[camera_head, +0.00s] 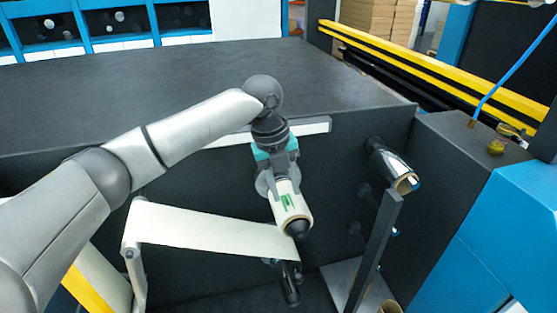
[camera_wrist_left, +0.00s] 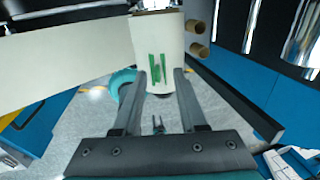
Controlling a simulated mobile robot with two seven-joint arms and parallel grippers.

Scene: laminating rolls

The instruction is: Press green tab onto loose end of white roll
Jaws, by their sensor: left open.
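The white roll (camera_head: 290,213) sits on a dark spindle that points toward me, below my left gripper. In the left wrist view the white roll (camera_wrist_left: 158,30) stands just beyond the fingertips. Green tab strips (camera_head: 287,201) lie on its white surface, and the green tab (camera_wrist_left: 157,68) also shows between the fingers in the left wrist view. My left gripper (camera_head: 276,180) is open, and its fingertips (camera_wrist_left: 161,73) lie to either side of the green strips. I cannot tell whether the fingers touch the roll. My right gripper is not in view.
A wide white web (camera_head: 205,232) stretches left from below the roll to a roller. A shiny metallic roll (camera_head: 388,163) is on the right, behind a dark upright bar (camera_head: 374,250). A blue machine housing (camera_head: 490,235) stands at the right. The dark machine top (camera_head: 160,85) is clear.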

